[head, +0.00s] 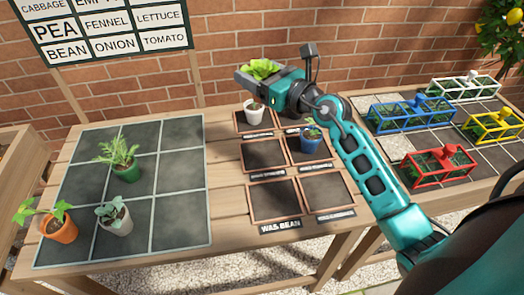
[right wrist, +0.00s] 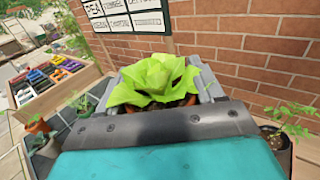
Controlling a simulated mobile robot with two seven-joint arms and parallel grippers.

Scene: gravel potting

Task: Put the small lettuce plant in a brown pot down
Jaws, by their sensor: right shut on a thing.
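The small lettuce plant (head: 263,68) has bright green leaves and is held up at the back of the table, in front of the brick wall. It fills the middle of the right wrist view (right wrist: 153,80); only bits of its brown pot (right wrist: 191,100) show beside the leaves. My right gripper (head: 258,79) is shut around the pot, and the plant looks upright. It is above and close to the back row of framed dark squares (head: 264,155); the exact height is hard to tell. My left gripper is not in view.
A white pot (head: 254,112) and a blue pot (head: 310,141) stand among the framed squares; several squares are empty. A dark grid mat (head: 180,175) at left holds a green pot (head: 127,172), orange pot (head: 60,228) and white-grey pot (head: 116,220). Coloured cages (head: 438,168) stand at right.

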